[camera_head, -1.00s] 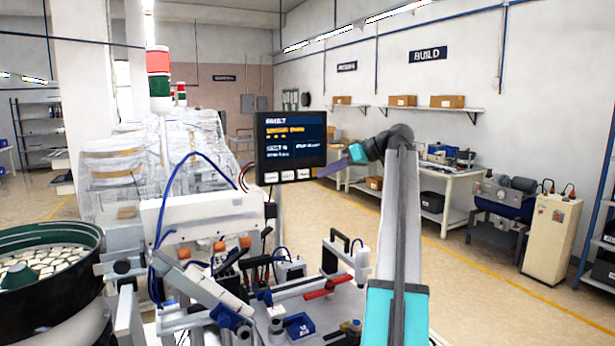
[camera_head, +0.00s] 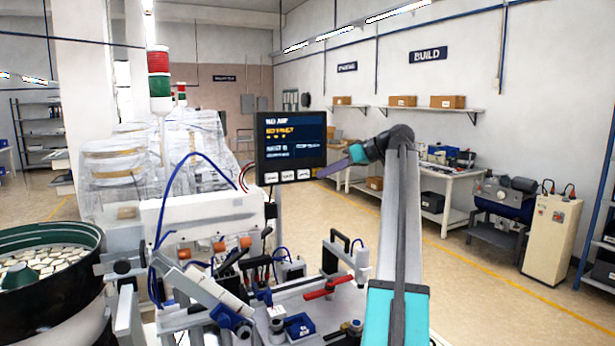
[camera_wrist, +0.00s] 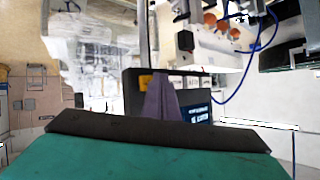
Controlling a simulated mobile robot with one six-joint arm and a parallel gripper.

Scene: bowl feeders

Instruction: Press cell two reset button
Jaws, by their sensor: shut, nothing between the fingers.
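A dark control panel (camera_head: 291,140) with a lit screen stands on a post at the middle of the head view. White buttons (camera_head: 287,176) line its lower edge. My gripper (camera_head: 325,171) is shut and empty, its purple fingertips beside the panel's lower right corner. In the wrist view the panel (camera_wrist: 133,95) appears upside down, with an orange button (camera_wrist: 146,82) and white buttons (camera_wrist: 176,82) in a row. The shut fingertips (camera_wrist: 160,84) overlap the row near the orange button; I cannot tell whether they touch. Part of the screen is hidden behind the fingers. No cell number is readable.
A green-lined bowl feeder (camera_head: 50,250) with pale parts stands at left. A stack light (camera_head: 159,75) rises behind the machine. Blue hoses and fixtures, including a red lever (camera_head: 328,288), lie below the panel. The floor at right (camera_head: 480,285) is open.

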